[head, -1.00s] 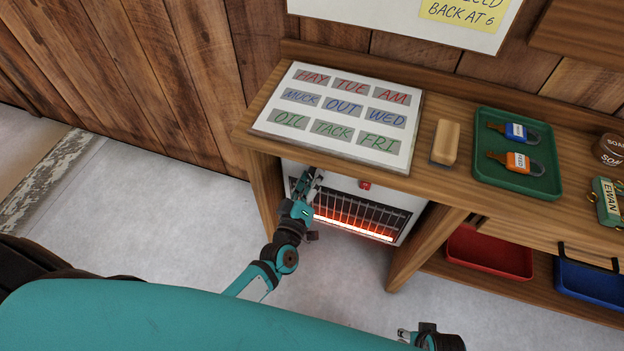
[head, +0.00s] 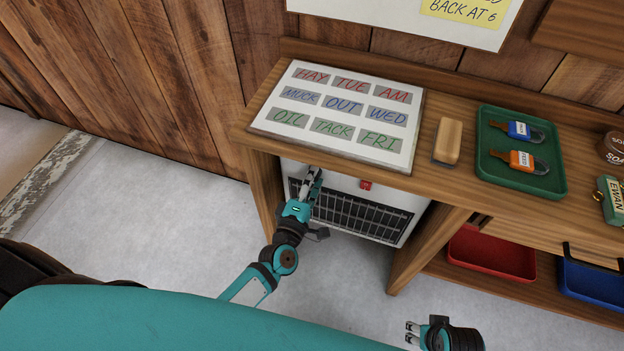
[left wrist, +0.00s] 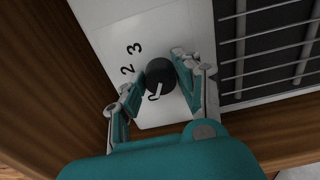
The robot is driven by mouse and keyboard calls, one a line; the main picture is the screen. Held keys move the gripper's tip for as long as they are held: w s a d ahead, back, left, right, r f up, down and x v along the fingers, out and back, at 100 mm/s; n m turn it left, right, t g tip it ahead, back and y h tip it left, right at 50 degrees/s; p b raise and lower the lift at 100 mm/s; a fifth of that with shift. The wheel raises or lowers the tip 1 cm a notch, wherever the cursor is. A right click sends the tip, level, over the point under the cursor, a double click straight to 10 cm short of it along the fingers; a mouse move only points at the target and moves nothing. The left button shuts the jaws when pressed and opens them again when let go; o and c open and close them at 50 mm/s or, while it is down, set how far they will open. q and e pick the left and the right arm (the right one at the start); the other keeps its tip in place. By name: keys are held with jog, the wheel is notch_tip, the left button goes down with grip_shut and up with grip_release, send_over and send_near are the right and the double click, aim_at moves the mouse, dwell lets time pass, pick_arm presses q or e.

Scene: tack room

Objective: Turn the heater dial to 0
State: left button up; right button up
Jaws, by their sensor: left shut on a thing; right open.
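The heater (head: 375,200) is a white box under the bench with a dark grille, and its bars show no glow. Its dial (left wrist: 160,76) is a round black knob with a white mark toward the lower left in the left wrist view. The printed digits 2 and 3 (left wrist: 131,58) stand beside it; I cannot read a digit at the mark. My left gripper (left wrist: 160,80) has its fingers on both sides of the dial, shut on it; in the head view the gripper (head: 313,180) hides the dial. My right gripper (head: 411,333) is open and empty, low over the floor.
A red switch (head: 365,185) is on the heater's top edge. The bench (head: 430,185) overhangs the heater, with a wooden leg (head: 425,245) at its right. A green tray (head: 555,185) with two tagged padlocks is on the bench. Red and blue trays (head: 490,252) stand on the lower shelf.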

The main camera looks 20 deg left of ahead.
dwell(0.4)
pick_arm(q)
jog(key=o, duration=1.1)
jog(key=shift+o, duration=0.2)
jog(key=s, duration=1.2)
jog(key=shift+a, duration=0.25)
